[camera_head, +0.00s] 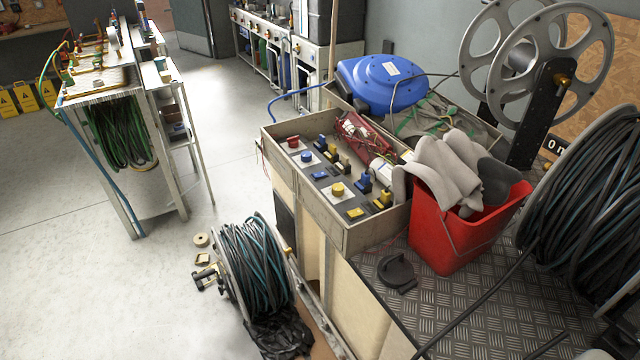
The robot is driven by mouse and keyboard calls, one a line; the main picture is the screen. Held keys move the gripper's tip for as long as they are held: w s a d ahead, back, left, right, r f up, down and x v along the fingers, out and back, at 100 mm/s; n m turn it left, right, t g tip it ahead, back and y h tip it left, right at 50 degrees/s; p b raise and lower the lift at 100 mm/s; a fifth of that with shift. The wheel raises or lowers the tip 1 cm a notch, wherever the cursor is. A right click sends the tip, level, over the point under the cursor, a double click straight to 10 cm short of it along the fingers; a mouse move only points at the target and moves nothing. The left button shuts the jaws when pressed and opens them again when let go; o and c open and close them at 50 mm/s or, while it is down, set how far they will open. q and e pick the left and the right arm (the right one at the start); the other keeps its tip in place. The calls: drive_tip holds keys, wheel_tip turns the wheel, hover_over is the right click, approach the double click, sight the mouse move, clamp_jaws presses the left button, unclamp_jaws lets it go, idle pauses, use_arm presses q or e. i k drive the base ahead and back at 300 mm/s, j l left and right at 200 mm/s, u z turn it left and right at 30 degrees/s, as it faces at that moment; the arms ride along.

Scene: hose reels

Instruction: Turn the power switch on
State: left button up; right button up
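No switch is plainly marked as the power switch in this view. A grey open box (345,242) holds a control panel with red, blue and yellow round buttons and several blue, black and yellow levers or plugs. A yellow button (338,188), a blue button (306,156) and a red button (293,142) stand on the panel. A black plate with white lettering that looks like "On" (556,145) is at the right, partly hidden behind the large cable reel. Neither of my grippers is in view.
A red bucket (450,245) with grey gloves stands right of the box on tread plate. A black round piece (397,272) lies before it. A blue reel (382,82), a grey wheel, and a large cable reel (595,200) crowd the right. Open floor lies left.

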sight(293, 141)
drive_tip(key=i+j, duration=0.15)
drive_tip(key=j, duration=0.2)
drive_tip(key=i+j, duration=0.2)
drive_tip(key=i+j+z, duration=0.1)
drive_tip(key=j, duration=0.35)
drive_tip(key=i, duration=0.05)
